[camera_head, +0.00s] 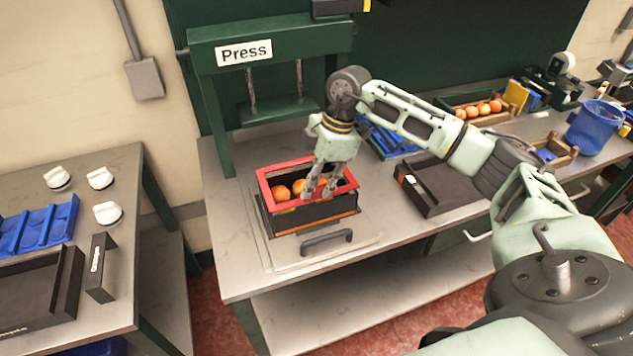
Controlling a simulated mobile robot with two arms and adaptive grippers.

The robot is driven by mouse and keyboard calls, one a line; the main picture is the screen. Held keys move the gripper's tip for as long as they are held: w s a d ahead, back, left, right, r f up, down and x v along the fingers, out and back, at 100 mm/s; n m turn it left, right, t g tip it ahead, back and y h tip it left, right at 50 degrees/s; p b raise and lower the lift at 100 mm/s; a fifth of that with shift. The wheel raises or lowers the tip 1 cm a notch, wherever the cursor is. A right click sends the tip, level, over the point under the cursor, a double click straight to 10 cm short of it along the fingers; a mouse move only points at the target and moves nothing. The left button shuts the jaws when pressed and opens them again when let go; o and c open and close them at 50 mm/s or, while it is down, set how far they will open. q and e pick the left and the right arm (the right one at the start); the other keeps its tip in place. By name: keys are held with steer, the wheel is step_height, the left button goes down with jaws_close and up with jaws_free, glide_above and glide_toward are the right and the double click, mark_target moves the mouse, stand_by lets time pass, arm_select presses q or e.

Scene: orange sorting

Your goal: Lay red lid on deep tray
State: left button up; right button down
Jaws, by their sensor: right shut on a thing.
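The red lid (285,168) is an open rectangular frame. It is over the top of the black deep tray (312,213), roughly lined up with its rim. I cannot tell whether the lid rests fully on the rim or sits slightly above it. Oranges (281,192) in the tray show through the lid's opening. My right gripper (318,192) points down at the lid's near side and is shut on the red lid; its fingers hide part of the lid and the oranges. My left gripper is not in view.
The tray stands on a pale board with a dark handle (326,241), in front of the green press (272,40). A shallow black tray (440,186) and blue trays (385,137) lie to the right. A crate of oranges (478,109) and a blue bin (594,127) stand farther right.

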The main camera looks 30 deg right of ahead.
steer(key=c, duration=1.6)
jaws_free()
steer(key=shift+c, duration=0.2)
steer(key=shift+r, duration=0.1)
step_height(320, 180, up, 9)
steer(key=p, duration=0.7)
